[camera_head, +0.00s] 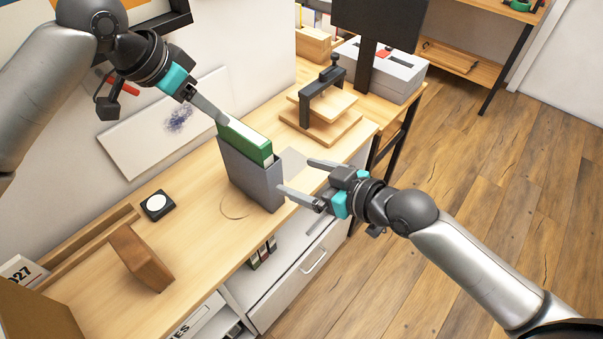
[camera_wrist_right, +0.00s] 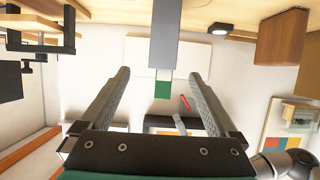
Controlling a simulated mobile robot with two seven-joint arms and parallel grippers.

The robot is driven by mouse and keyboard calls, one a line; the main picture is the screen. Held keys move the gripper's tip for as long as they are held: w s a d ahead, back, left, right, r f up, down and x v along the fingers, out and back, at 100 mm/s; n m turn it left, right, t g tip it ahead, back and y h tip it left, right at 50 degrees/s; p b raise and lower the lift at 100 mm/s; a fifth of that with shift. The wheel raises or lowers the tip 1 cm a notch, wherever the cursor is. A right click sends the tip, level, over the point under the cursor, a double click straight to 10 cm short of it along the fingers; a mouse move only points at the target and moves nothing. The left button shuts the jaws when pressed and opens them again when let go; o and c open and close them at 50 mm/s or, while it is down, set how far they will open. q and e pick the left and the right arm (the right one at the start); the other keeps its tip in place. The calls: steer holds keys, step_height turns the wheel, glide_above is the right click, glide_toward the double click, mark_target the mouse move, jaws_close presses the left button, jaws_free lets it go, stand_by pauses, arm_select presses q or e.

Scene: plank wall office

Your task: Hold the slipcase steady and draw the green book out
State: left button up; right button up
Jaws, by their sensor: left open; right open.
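A grey slipcase (camera_head: 252,181) stands upright near the front edge of the wooden desk. The green book (camera_head: 246,141) sits in it with its top part sticking out above the opening. My left gripper (camera_head: 221,119) is at the upper left corner of the book; its far finger is hidden, and I cannot tell whether it touches. My right gripper (camera_head: 296,176) is open and empty to the right of the slipcase, with its fingers pointing at it. In the right wrist view, which looks upside down, the slipcase (camera_wrist_right: 165,40) and the green book (camera_wrist_right: 162,89) appear beyond and between the open fingers.
The desk (camera_head: 195,215) holds a black square with a white disc (camera_head: 157,204) and a brown wooden block (camera_head: 139,258) at left. A wooden press (camera_head: 325,109) stands behind at right, beside a white printer-like box (camera_head: 385,70). Open shelves and a drawer lie below the front edge.

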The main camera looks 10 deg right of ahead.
mark_target(254, 161)
steer(key=x, duration=1.5)
steer(key=shift+a+r, duration=0.3)
steer(key=shift+r, duration=0.1)
steer(key=shift+c, duration=0.3)
